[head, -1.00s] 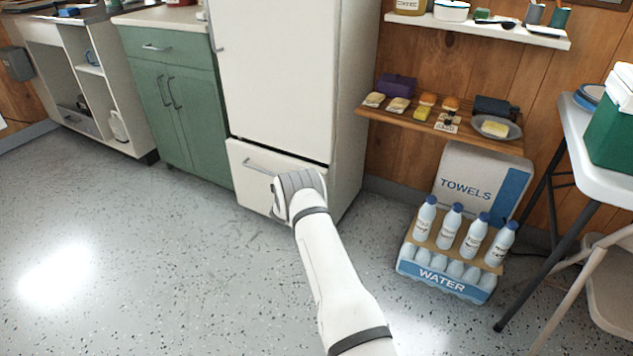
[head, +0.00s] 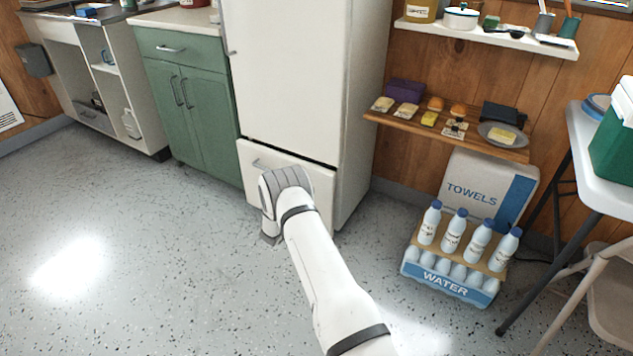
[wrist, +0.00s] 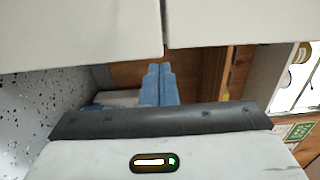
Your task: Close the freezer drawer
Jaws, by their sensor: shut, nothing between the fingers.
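The white freezer drawer (head: 316,180) is at the bottom of the tall white fridge (head: 285,70) in the head view. A dark gap runs along the drawer's top edge. I cannot tell how far it stands out. My arm covers the drawer's lower middle. My gripper points down low in front of the drawer, its tip (head: 270,239) just showing below the wrist. In the wrist view its blue fingers (wrist: 159,72) are together and empty. Any contact with the drawer is hidden.
A green cabinet (head: 188,105) stands left of the fridge. Right of it are a wooden shelf (head: 400,125) with food, a water bottle crate (head: 450,278), a towel box (head: 487,188) and a white table (head: 590,165). The floor at left is clear.

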